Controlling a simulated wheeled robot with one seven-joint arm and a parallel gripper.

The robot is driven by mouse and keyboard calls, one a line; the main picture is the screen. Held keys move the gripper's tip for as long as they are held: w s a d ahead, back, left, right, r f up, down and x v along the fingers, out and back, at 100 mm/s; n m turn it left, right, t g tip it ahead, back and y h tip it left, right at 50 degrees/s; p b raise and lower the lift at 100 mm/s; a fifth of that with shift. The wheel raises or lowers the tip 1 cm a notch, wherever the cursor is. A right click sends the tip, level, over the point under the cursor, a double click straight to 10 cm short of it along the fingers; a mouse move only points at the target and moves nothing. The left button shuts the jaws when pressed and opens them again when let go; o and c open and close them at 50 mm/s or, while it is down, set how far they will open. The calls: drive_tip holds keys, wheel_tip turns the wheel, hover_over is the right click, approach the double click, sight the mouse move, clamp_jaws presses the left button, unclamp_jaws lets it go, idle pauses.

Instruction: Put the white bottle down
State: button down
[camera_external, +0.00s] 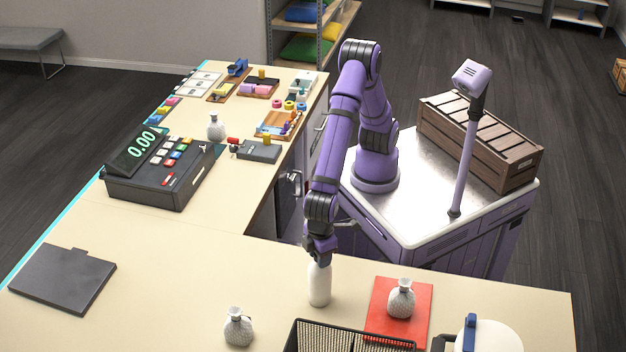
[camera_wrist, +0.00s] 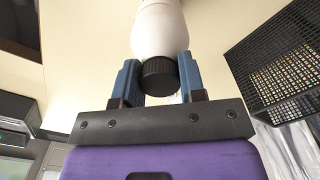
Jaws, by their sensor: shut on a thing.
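The white bottle (camera_external: 319,284) is upright at the near counter, below my gripper (camera_external: 319,256). In the external view I cannot tell whether its base touches the counter (camera_external: 170,285) or hangs just above it. In the wrist view the white bottle (camera_wrist: 158,28) has a dark ribbed cap, and the two blue fingers of my gripper (camera_wrist: 157,80) are shut on its cap end, one on each side.
A black wire basket (camera_external: 350,338) stands near the bottle and also shows in the wrist view (camera_wrist: 284,62). A red mat (camera_external: 385,333) with a grey vase (camera_external: 401,298) lies to the right. Another vase (camera_external: 238,327) stands front left.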

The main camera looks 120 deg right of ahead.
drive_tip(key=c, duration=0.7)
unclamp_jaws()
wheel_tip(320, 180, up, 12)
drive_tip(key=shift+r, duration=0.15)
